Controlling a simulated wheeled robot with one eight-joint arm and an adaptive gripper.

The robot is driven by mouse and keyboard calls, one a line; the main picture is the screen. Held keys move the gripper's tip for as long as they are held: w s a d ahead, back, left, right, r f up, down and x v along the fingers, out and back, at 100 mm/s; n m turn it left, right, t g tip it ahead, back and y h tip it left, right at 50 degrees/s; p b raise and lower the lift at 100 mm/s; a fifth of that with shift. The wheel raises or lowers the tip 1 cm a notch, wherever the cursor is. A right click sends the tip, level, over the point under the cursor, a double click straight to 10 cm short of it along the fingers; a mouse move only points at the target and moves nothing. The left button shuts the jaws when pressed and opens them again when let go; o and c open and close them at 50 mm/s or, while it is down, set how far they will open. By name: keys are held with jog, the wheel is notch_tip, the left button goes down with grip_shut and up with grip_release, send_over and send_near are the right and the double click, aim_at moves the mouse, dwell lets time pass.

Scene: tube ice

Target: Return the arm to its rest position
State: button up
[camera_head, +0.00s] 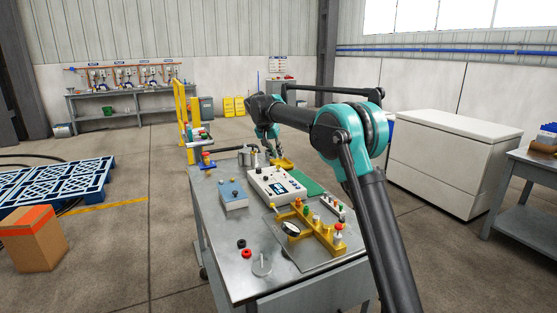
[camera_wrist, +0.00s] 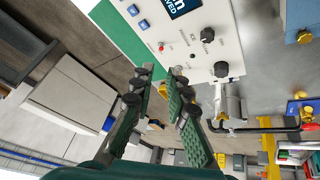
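My arm reaches from the lower right of the head view over a metal cart (camera_head: 215,268). My gripper (camera_head: 273,152) hangs near the cart's far edge, behind a white control box (camera_head: 270,184). In the wrist view my gripper (camera_wrist: 160,74) shows two dark green fingers with a clear gap between their tips. It is open, with nothing between the fingers. The control box (camera_wrist: 205,22), with a small screen and knobs, fills the upper part of the wrist view. A green mat (camera_wrist: 112,32) lies beside it. The fingertips look apart from the box.
The cart carries a blue-grey box (camera_head: 233,196), a yellow fixture (camera_head: 318,232) with colored knobs, and a metal pot (camera_head: 249,158). A yellow post frame (camera_head: 181,115) stands behind. A white chest (camera_head: 448,160) is at right, a blue pallet (camera_head: 52,185) at left.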

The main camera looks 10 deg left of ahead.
dwell(0.3)
